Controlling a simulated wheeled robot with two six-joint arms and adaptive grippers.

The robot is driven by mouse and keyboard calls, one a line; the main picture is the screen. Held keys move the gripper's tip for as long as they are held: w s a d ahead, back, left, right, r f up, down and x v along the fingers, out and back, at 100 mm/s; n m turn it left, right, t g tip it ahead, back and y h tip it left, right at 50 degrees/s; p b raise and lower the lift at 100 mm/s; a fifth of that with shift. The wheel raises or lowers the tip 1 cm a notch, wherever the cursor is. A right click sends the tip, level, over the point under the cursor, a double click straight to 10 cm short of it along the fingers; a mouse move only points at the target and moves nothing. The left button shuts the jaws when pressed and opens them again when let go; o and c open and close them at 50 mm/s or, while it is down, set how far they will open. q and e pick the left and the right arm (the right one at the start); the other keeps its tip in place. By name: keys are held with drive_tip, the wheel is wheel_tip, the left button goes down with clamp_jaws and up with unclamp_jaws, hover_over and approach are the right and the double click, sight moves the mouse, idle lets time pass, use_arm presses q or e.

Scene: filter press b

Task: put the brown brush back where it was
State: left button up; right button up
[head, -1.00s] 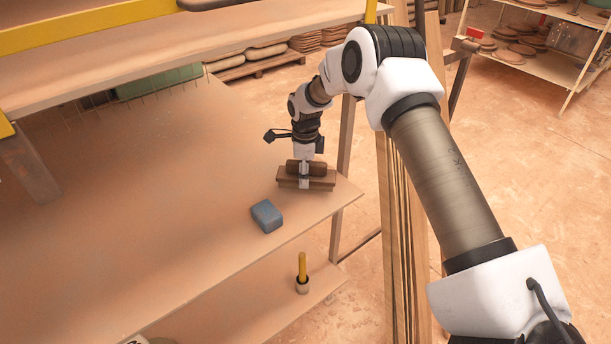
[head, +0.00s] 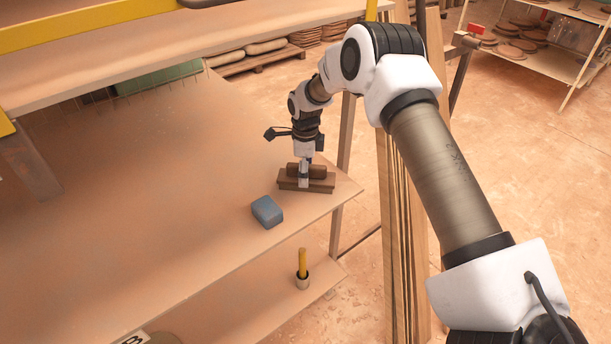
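The brown brush (head: 321,186) is a block with a rounded handle on top. It is level at the right corner of the worktable (head: 150,200), on the surface or just above it; I cannot tell which. My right gripper (head: 304,182) points straight down over the middle of the brush, with its fingers around the handle, and looks shut on it. The far finger is hidden behind the handle. My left gripper is not in view.
A blue-grey block (head: 267,212) lies on the table, left of and nearer than the brush. A cup with a yellow stick (head: 302,277) stands on the lower shelf. A wide shelf (head: 180,50) crosses above the table's back. The table's left and middle are bare.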

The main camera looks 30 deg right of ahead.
wheel_tip(320, 180, up, 6)
drive_tip(key=shift+b, duration=0.45)
